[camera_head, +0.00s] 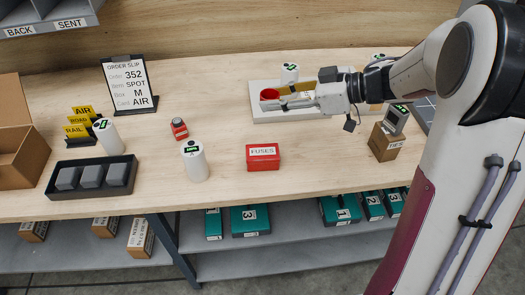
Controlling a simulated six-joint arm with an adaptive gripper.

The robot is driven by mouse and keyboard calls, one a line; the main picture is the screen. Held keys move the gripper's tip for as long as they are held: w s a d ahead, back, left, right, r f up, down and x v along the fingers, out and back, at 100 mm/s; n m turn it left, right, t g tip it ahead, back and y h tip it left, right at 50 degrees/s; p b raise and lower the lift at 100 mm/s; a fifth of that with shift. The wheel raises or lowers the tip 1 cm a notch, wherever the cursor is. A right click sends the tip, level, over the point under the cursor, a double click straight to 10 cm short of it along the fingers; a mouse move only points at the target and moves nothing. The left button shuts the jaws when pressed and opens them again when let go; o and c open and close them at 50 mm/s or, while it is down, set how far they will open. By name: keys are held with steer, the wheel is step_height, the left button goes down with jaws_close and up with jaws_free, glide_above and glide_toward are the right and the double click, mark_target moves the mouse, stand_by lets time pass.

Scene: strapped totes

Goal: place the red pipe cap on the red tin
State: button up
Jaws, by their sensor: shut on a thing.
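The red pipe cap (269,94) is at the tips of my gripper (272,101), which reaches in from the right. The gripper is shut on the cap, in front of the pale tray at the back of the table. The picture does not show clearly how far the cap is above the surface. The red tin (263,157), labelled FUSES, stands on the table below and nearer the front edge, apart from the gripper. Its top is bare.
The pale tray (262,117) holds a white canister (289,73) and yellow pieces. Another white canister (195,163) stands left of the tin, with a small red bottle (179,129) behind it. A dark tray (65,191) of grey blocks is at left. Table around the tin is clear.

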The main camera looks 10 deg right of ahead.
steer(key=shift+s+a+f+n+g, duration=0.15)
steer(key=shift+s+a, duration=0.15)
steer(key=shift+a, duration=0.25)
steer(key=shift+s+a+f+n+g, duration=0.15)
steer(key=shift+s+a, duration=0.1)
steer(key=shift+a, duration=0.25)
step_height(320, 180, down, 3)
steer(key=shift+d+r, duration=0.1)
steer(key=shift+f, duration=0.8)
steer(key=shift+f, duration=0.1)
glide_above(268, 153)
steer(key=shift+f, duration=3)
steer(key=shift+f, duration=0.15)
steer(key=shift+f, duration=1.75)
steer(key=shift+f, duration=0.1)
